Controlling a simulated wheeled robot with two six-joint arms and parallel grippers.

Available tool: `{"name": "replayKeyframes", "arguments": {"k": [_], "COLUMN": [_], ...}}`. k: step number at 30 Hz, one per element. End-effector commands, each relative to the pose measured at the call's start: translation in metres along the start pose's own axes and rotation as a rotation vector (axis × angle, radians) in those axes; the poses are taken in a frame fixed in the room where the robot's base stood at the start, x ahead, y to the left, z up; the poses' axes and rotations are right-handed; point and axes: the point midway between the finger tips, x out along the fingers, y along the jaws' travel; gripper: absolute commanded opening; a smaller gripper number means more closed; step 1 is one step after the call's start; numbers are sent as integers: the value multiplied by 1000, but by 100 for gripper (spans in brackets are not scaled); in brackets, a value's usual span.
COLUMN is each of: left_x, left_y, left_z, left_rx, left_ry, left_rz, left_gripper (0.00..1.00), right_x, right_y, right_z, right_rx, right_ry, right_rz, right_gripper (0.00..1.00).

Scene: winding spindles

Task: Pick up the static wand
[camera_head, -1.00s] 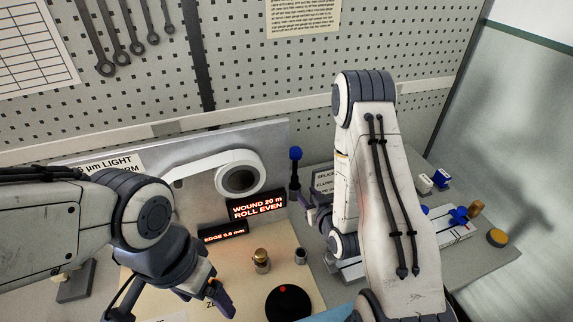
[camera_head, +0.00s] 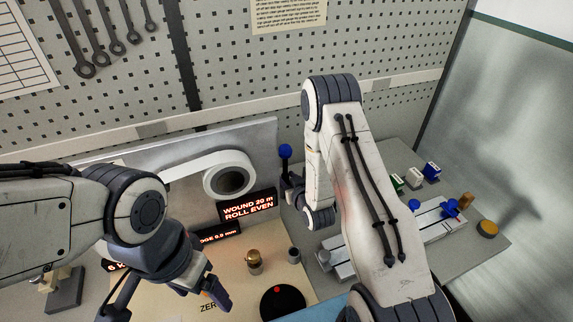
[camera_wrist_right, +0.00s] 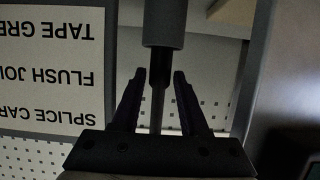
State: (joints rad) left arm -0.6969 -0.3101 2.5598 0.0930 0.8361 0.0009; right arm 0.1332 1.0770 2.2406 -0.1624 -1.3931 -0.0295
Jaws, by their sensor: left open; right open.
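A dark upright rod with a blue ball top (camera_head: 285,151), which looks like the static wand, stands behind the bench beside the tape roll. My right gripper (camera_head: 291,188) is at its lower part, which it mostly hides. In the right wrist view, a thick grey cylinder (camera_wrist_right: 164,22) narrows to a thin dark rod (camera_wrist_right: 158,100) between the two fingers of my right gripper (camera_wrist_right: 160,76). The fingers are open, with a gap visible on each side of the rod. My left gripper (camera_head: 208,294) is open and empty over the front left of the bench.
A white tape roll (camera_head: 230,175) and a lit red-text display (camera_head: 248,206) stand left of the rod. A brass knob (camera_head: 254,260), a small grey post (camera_head: 294,255) and a black disc (camera_head: 283,304) are in front. A splice fixture (camera_head: 420,226) lies right.

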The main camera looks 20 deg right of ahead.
Motion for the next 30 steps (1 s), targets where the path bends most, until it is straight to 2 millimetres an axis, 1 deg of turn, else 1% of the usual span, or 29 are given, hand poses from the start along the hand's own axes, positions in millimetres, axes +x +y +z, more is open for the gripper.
{"name": "replayKeyframes", "arguments": {"k": [1, 4, 11, 12, 14, 15, 16, 26, 30], "left_x": [-4, -6, -5, -5, -5, -5, -5, -4, -3], "left_y": [0, 0, 0, 0, 0, 0, 0, 0, 0], "left_z": [0, 0, 0, 0, 0, 0, 0, 0, 0], "left_rx": [0, 0, 0, 0, 0, 0, 0, 0, 0], "left_ry": [0, 0, 0, 0, 0, 0, 0, 0, 0], "left_rz": [0, 0, 0, 0, 0, 0, 0, 0, 0], "left_gripper": [84, 84, 84, 84, 84, 84, 84, 84, 84], "right_x": [6, 13, 16, 16, 15, 15, 15, 15, 13], "right_y": [0, 1, 2, 2, 2, 2, 2, 2, 2], "right_z": [-2, -1, 0, 0, 0, 0, 0, -1, -7], "right_rx": [0, 0, 0, 0, 0, 1, 1, 0, 0], "right_ry": [3, 1, 1, 1, 1, 1, 1, 2, 3], "right_rz": [0, 1, 2, 2, 3, 3, 3, 3, 3], "right_gripper": [44, 44, 44, 40, 17, 2, 0, 0, 0]}}
